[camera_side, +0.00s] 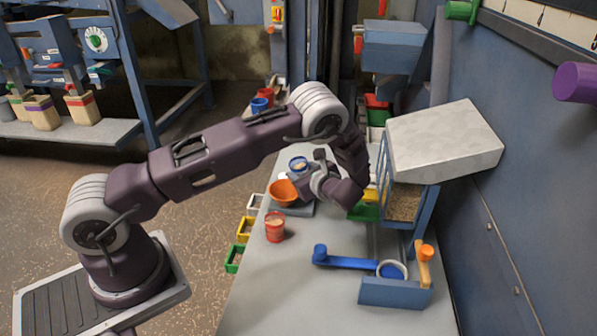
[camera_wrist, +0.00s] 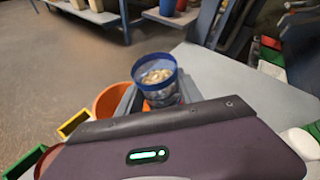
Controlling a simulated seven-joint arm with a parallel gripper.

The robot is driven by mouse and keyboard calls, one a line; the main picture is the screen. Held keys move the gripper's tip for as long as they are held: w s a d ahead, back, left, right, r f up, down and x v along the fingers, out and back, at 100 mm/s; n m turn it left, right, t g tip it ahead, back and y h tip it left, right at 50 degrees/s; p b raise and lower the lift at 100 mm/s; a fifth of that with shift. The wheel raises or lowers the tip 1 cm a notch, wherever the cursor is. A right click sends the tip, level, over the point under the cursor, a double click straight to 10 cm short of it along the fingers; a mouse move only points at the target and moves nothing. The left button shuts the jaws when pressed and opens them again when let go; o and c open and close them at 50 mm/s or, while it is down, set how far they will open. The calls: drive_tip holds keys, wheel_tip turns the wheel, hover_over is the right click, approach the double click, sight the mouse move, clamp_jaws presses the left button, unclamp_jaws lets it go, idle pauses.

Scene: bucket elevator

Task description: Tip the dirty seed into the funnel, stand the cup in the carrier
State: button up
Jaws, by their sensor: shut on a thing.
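A blue-rimmed cup (camera_side: 298,163) with pale seed in it is at the end of my gripper (camera_side: 302,174). In the wrist view the cup (camera_wrist: 156,86) looks roughly upright, and several seed pieces show inside. My gripper is shut on this cup; its fingertips are mostly hidden. An orange funnel (camera_side: 283,192) stands on a grey base, just below and in front of the cup in the side view. The funnel also shows left of the cup in the wrist view (camera_wrist: 108,98). A blue holder with a round opening (camera_side: 395,292), possibly the carrier, is at the bench's front right.
A red cup with seed (camera_side: 274,229) stands on the bench in front of the funnel. Small white, yellow and green bins (camera_side: 244,230) line the left edge. A blue machine with a pale hood (camera_side: 445,140) rises at right. A blue lever (camera_side: 345,262) juts left from the holder.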

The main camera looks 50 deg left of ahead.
sight(298, 170)
drive_tip(key=n+t, duration=0.2)
drive_tip(key=r+n, duration=0.1)
drive_tip(key=shift+w+d+n+t, duration=0.1)
drive_tip(key=shift+w+n+t, duration=0.2)
drive_tip(key=shift+w+t, duration=0.1)
drive_tip(key=n+t, duration=0.1)
drive_tip(key=n, duration=0.1)
drive_tip(key=n+t+y, duration=0.1)
drive_tip(key=n, duration=0.1)
drive_tip(key=shift+r+y, duration=0.15)
drive_tip(key=shift+y, duration=0.15)
drive_tip(key=n, duration=0.2)
drive_tip(key=n+t+y, duration=0.1)
drive_tip(key=shift+s+r+n, duration=0.2)
drive_tip(key=shift+s+n, duration=0.15)
drive_tip(key=shift+n, duration=0.05)
drive_tip(key=n, duration=0.1)
drive_tip(key=s+n+y, duration=0.1)
drive_tip(key=n, duration=0.1)
drive_tip(key=r+n+y, duration=0.1)
drive_tip(key=n, duration=0.1)
drive_tip(key=shift+s+r, duration=0.1)
drive_tip(key=shift+s, duration=0.15)
